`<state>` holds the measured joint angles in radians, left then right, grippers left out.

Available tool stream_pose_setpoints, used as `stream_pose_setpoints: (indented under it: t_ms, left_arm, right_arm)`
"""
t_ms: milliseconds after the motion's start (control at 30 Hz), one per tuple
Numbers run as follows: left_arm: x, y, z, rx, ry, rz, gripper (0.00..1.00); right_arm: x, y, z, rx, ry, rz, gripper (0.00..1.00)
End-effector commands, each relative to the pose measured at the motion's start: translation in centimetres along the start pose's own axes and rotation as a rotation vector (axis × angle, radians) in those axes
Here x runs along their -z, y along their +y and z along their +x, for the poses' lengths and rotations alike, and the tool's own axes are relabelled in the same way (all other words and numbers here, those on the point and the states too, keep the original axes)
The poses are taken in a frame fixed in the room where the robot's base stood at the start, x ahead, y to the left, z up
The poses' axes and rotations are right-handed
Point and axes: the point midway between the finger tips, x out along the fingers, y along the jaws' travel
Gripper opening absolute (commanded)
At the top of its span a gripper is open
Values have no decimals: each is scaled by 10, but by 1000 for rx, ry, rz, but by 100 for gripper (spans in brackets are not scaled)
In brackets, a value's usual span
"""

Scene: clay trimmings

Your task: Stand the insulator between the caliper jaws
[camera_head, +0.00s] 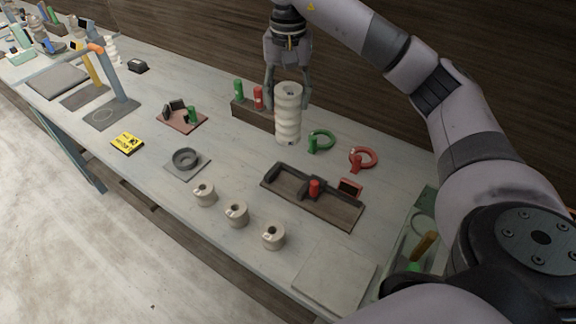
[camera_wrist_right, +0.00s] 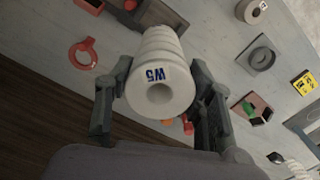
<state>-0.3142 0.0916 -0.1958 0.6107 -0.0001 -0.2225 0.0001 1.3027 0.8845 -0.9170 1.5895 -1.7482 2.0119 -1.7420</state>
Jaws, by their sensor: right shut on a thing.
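The insulator (camera_head: 288,118) is a white ribbed cylinder with a hole in its top, roughly upright in the head view. My right gripper (camera_head: 288,92) is shut on it, one finger on each side. The wrist view shows the insulator (camera_wrist_right: 158,88) end-on, with a blue "W5" mark, between the fingers (camera_wrist_right: 158,72). I cannot tell whether its base touches the table. A long dark fixture (camera_head: 341,210) with raised dark blocks and a red knob (camera_head: 314,188) lies to its lower right; this may be the caliper. My left gripper is not in view.
A green ring (camera_head: 322,139) and a red ring (camera_head: 364,158) lie right of the insulator. A dark block with green and red pegs (camera_head: 243,108) stands behind left. Three short spools (camera_head: 236,213), a round grey holder (camera_head: 187,160) and a pinkish fixture (camera_head: 182,124) lie nearer and left.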

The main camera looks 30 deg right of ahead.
Motion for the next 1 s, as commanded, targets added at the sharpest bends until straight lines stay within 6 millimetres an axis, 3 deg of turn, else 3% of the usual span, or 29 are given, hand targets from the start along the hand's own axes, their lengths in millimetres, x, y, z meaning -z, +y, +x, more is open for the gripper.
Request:
stream_pose_setpoints:
  t_ms: [100,200,533,1000]
  left_arm:
    - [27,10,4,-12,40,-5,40]
    - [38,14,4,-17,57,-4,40]
    - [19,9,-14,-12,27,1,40]
    - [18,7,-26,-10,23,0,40]
  right_arm:
    - [-2,0,30,-1,-6,-3,0]
    - [-2,0,51,0,-5,-4,0]
    - [-2,0,122,-1,-1,-3,0]
    - [-1,0,168,0,-2,-4,0]
